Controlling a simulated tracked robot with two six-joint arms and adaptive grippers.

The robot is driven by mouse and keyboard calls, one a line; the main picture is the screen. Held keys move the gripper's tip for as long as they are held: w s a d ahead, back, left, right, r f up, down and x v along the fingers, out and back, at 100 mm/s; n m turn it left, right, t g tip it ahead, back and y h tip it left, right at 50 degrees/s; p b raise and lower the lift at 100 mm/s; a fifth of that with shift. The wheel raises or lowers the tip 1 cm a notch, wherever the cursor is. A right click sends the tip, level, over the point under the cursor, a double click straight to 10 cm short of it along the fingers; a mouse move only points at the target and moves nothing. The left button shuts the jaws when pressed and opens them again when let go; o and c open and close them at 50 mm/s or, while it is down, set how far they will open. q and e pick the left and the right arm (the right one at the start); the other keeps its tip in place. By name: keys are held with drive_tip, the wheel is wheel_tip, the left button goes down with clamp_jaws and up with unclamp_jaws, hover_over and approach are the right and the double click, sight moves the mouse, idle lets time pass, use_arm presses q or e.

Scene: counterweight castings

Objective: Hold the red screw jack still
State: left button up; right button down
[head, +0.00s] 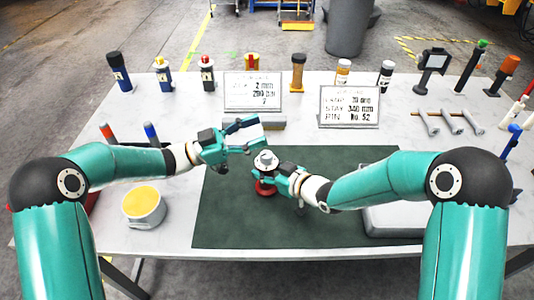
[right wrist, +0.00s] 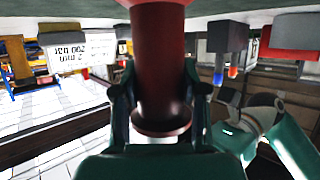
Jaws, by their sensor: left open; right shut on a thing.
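The red screw jack (head: 265,188) stands on the dark green mat (head: 330,220), with a pale grey round cap (head: 266,160) at its top. My right gripper (head: 283,183) is shut on the jack from the right and hides part of it. In the right wrist view the red body of the jack (right wrist: 160,65) passes between the two fingers of the right gripper (right wrist: 160,95). That view looks upside down. My left gripper (head: 254,133) is open, beyond and slightly left of the jack, apart from it.
Two printed signs (head: 252,90) (head: 349,106) stand behind the mat. Several bottles and tools line the back of the white table (head: 172,215). A tin with yellow contents (head: 143,204) stands left of the mat. A grey case (head: 392,219) lies at the right. The mat's front left is clear.

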sight(262, 158)
use_arm(q)
drive_tip(key=s+a+f+n+t+y, duration=0.5)
drive_tip(key=s+f+n+t+y, duration=0.15)
drive_tip(key=f+t, duration=0.2)
drive_tip(key=shift+n+g+y, duration=0.25)
drive_tip(key=shift+n+y, duration=0.1)
drive_tip(key=x, duration=0.7)
drive_tip(key=f+x, duration=0.1)
drive_tip(key=x, duration=0.3)
drive_tip(key=shift+w+d, duration=0.1)
drive_tip(key=shift+w, duration=0.15)
drive_tip(key=shift+c, duration=0.4)
drive_tip(key=shift+r, duration=0.1)
clamp_jaws()
